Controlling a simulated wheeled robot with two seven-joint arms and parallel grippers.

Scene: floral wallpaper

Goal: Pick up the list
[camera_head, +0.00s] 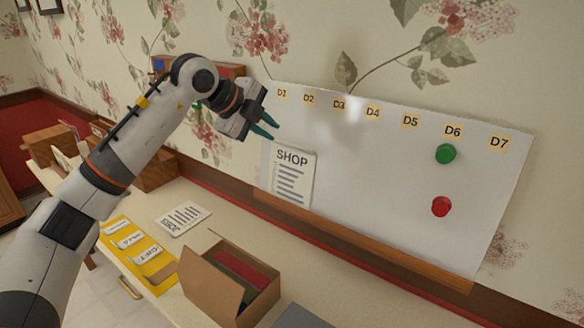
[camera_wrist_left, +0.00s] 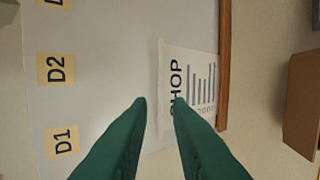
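A white list headed SHOP (camera_head: 292,180) is on the lower left of the whiteboard (camera_head: 370,195), upright against it. It also shows in the left wrist view (camera_wrist_left: 200,85), right of centre, partly behind a fingertip. My left gripper (camera_head: 267,127) is in front of the board's left edge, above the SHOP list. Its green fingers are apart with nothing between them, as the left wrist view (camera_wrist_left: 160,101) shows. A second white sheet with dark lines (camera_head: 183,218) lies flat on the table. My right gripper is in neither view.
An open cardboard box (camera_head: 208,289) with red and green items stands on the table (camera_head: 210,195). A yellow folder (camera_head: 154,270) with labels lies to its left. A green magnet (camera_head: 446,153) and a red magnet (camera_head: 441,207) are on the board's right side. A wooden ledge (camera_head: 350,238) runs below the board.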

